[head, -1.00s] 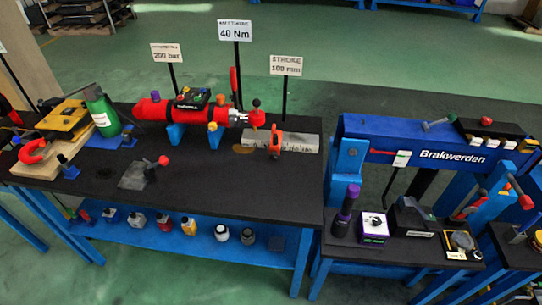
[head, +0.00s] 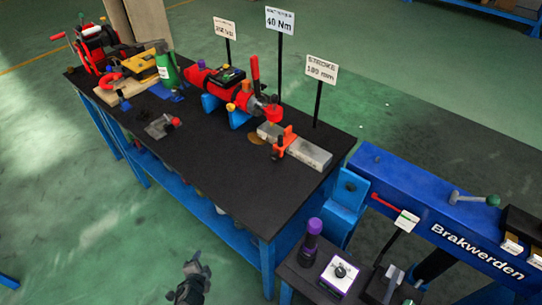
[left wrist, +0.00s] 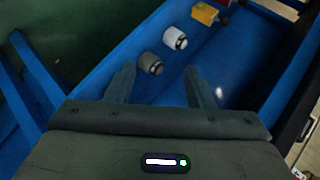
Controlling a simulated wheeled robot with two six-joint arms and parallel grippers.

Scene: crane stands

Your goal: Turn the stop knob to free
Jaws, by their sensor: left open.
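An orange stop (head: 283,143) with a small knob sits on a grey scale bar (head: 305,155), right of the red cylinder (head: 205,82) on the black bench top. Its knob setting is too small to read. A white-faced box with a black dial (head: 340,271) stands on the lower table at the front right. My left gripper (head: 194,266) is low in front of the bench, apart from the stop and the dial. In the left wrist view its fingers (left wrist: 160,70) are apart with nothing between them, facing the blue lower shelf. My right gripper is not in view.
Signs on posts, one reading 180 mm (head: 321,70), stand behind the cylinder. A purple-topped torch (head: 312,240) stands beside the dial box. A blue beam (head: 440,215) lies at right. The bench's front middle (head: 215,160) is clear. Bottles (left wrist: 175,38) stand on the lower shelf.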

